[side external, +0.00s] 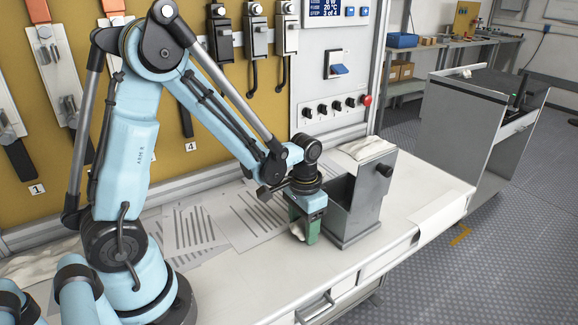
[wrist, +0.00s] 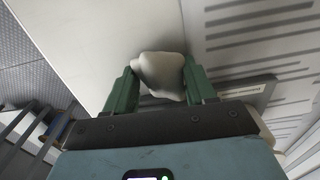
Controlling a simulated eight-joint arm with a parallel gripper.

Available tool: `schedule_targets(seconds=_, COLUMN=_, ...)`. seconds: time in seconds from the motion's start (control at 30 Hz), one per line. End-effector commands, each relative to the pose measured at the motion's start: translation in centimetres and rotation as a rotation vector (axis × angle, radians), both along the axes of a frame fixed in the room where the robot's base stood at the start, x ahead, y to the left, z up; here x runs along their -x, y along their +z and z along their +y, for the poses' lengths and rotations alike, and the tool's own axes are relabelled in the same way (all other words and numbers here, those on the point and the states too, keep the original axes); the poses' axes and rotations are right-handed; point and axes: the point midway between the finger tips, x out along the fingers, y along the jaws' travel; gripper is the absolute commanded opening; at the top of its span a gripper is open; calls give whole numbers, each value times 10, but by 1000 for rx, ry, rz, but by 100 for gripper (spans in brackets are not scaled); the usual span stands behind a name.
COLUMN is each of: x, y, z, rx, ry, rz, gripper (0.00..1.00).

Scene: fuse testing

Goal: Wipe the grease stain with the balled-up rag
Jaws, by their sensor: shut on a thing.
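My gripper (side external: 304,235) is low over the white bench, just left of a grey metal box. In the wrist view its two green fingers (wrist: 160,75) are closed on the balled-up rag (wrist: 162,70), a crumpled off-white lump. The rag sticks out past the fingertips. A bit of the rag (side external: 297,232) also shows beside the fingers in the side view. I cannot tell whether it touches the bench top. I cannot make out the grease stain in either view.
The grey box (side external: 358,200) stands close to my gripper's right, with a folded whitish cloth (side external: 368,146) behind its top. Striped sheets (side external: 250,215) lie flat to the left. The bench top (side external: 270,275) in front is clear. A control panel (side external: 335,80) rises behind.

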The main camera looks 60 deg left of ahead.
Motion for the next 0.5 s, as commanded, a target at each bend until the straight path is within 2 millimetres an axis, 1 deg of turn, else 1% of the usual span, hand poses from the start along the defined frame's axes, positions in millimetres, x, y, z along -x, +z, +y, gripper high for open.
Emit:
schedule_targets(seconds=0.13, x=5, y=1, z=0, rx=0, ry=-1, rz=0, gripper=6)
schedule_targets(seconds=0.5, x=36, y=2, z=0, rx=1, ry=0, rz=3, gripper=6)
